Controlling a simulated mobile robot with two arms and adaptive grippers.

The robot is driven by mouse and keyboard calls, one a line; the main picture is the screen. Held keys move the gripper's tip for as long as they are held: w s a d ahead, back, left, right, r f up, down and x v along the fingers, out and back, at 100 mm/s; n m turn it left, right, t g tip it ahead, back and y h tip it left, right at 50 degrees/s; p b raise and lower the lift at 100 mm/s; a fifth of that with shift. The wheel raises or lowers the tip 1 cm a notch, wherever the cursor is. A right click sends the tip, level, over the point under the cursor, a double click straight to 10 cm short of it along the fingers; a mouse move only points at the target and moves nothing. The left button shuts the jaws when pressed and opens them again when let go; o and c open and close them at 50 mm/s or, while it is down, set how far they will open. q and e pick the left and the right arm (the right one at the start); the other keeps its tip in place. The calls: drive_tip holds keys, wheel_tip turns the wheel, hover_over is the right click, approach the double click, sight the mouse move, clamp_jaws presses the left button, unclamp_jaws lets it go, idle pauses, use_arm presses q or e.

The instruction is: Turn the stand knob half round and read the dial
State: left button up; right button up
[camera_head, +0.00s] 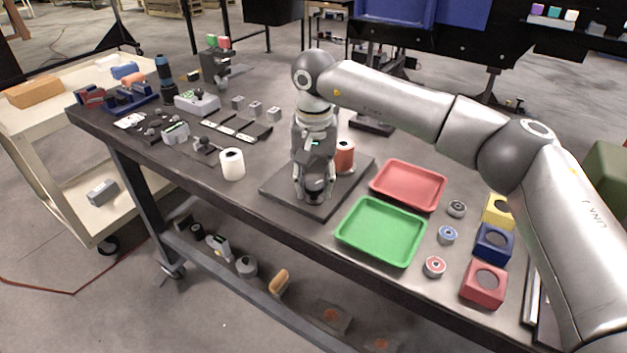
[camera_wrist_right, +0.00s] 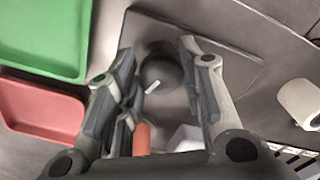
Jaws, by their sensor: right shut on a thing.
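My right gripper (camera_head: 315,188) points down over the dark square base plate (camera_head: 283,193) on the workbench. In the right wrist view its two fingers stand on either side of a dark round knob (camera_wrist_right: 160,72), and it is shut on it. A short white mark (camera_wrist_right: 152,88) shows on the knob's near side. An orange-red cylinder (camera_head: 344,156) stands just right of the gripper; it also shows in the wrist view (camera_wrist_right: 141,138). I cannot make out a dial reading; the gripper hides most of the knob in the head view. My left gripper is not in view.
A green tray (camera_head: 382,231) and a red tray (camera_head: 408,186) lie right of the plate. Small rollers and coloured blocks (camera_head: 485,284) sit beyond them. A white cylinder (camera_head: 232,164) stands at left. Several tools fill the bench's left end.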

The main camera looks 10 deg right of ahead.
sight(315, 185)
drive_tip(key=shift+r+n, duration=0.1)
drive_tip(key=shift+n, duration=1.5)
drive_tip(key=o, duration=1)
wheel_tip(315, 185, up, 12)
drive_tip(key=shift+f, duration=0.1)
